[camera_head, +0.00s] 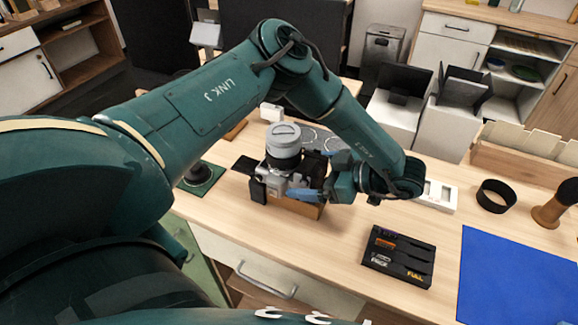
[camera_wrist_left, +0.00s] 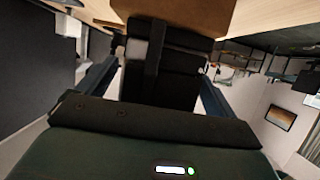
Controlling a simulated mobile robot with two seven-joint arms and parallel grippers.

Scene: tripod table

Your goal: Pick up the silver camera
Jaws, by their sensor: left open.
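The silver camera (camera_head: 274,182) stands on a brown box (camera_head: 300,208) on the wooden table, with its large grey lens (camera_head: 284,141) pointing up. My left gripper (camera_head: 308,176) reaches it from the right and is open. One blue finger is on the near side of the camera; the far finger is partly hidden. In the left wrist view, a dark body, apparently the camera (camera_wrist_left: 168,70), lies between the two spread fingers of the gripper (camera_wrist_left: 155,88). Whether the fingers touch it cannot be told. My right gripper is not in view.
A black tray of batteries (camera_head: 398,256) lies right of the camera, near a blue mat (camera_head: 515,280). A black ring (camera_head: 495,195) and a white tray (camera_head: 437,195) stand farther right. A dark green base (camera_head: 201,177) is left of the camera. Bare table lies in front.

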